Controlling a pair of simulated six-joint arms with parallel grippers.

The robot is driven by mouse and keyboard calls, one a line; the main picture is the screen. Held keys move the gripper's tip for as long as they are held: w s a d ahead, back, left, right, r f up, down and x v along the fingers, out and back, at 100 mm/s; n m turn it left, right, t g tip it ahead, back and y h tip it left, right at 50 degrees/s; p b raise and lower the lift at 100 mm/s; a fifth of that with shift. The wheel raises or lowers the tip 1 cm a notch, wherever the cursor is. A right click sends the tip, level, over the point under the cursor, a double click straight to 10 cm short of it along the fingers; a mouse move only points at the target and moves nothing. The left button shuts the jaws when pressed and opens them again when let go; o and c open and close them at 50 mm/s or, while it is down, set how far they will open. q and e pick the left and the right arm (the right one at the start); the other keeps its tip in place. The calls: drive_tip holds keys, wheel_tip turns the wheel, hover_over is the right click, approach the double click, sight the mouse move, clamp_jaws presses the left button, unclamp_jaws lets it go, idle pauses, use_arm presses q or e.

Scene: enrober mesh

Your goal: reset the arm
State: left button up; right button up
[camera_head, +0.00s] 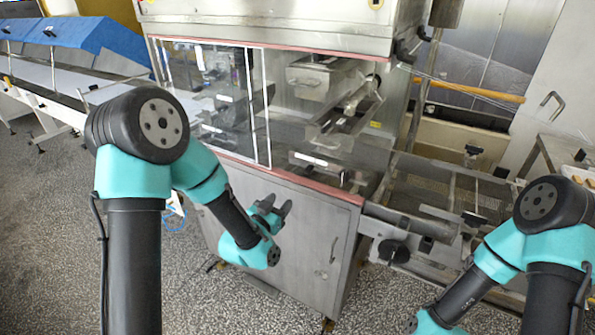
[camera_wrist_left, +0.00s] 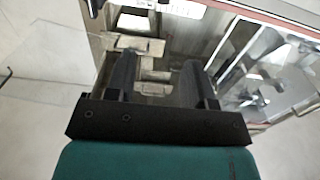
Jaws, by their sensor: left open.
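My left arm (camera_head: 135,225) stands at the left of the head view, bent at a dark elbow and reaching down to the right. My left gripper (camera_head: 278,204) is open and empty, in front of the steel lower cabinet of the machine. In the left wrist view its two dark fingers (camera_wrist_left: 158,68) are apart with nothing held between them. My right arm (camera_head: 553,250) shows at the right edge, bent down and to the left. Its wrist is cut off by the bottom edge, and its gripper is out of view.
The enrober machine (camera_head: 330,225) with clear panels and a red-edged ledge fills the middle. A wire mesh conveyor (camera_head: 435,185) runs to its right. A blue-covered conveyor (camera_head: 85,38) stands at the back left. Speckled floor (camera_head: 50,240) is clear at the left.

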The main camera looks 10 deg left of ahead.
use_arm(q)
drive_tip(key=shift+f, duration=0.15)
drive_tip(key=s+a+f+n+g+y, duration=0.1)
drive_tip(key=s+f+g, duration=0.3)
drive_tip(key=f, duration=0.5)
drive_tip(key=s+a+f+n+g+y, duration=0.15)
drive_tip(key=s+f+g, duration=0.3)
drive_tip(key=f, duration=0.55)
drive_tip(key=s+f+n+g, duration=0.1)
drive_tip(key=s+f+g, duration=0.3)
drive_tip(key=s, duration=0.4)
drive_tip(key=s+a+f+n+g, duration=0.1)
drive_tip(key=s+f+n+g, duration=0.1)
drive_tip(key=s+f+g, duration=0.2)
drive_tip(key=s+f+h, duration=0.1)
drive_tip(key=s+f, duration=0.1)
drive_tip(key=s, duration=0.1)
drive_tip(key=shift+s, duration=0.35)
drive_tip(key=shift+w, duration=0.1)
drive_tip(key=shift+c, duration=0.5)
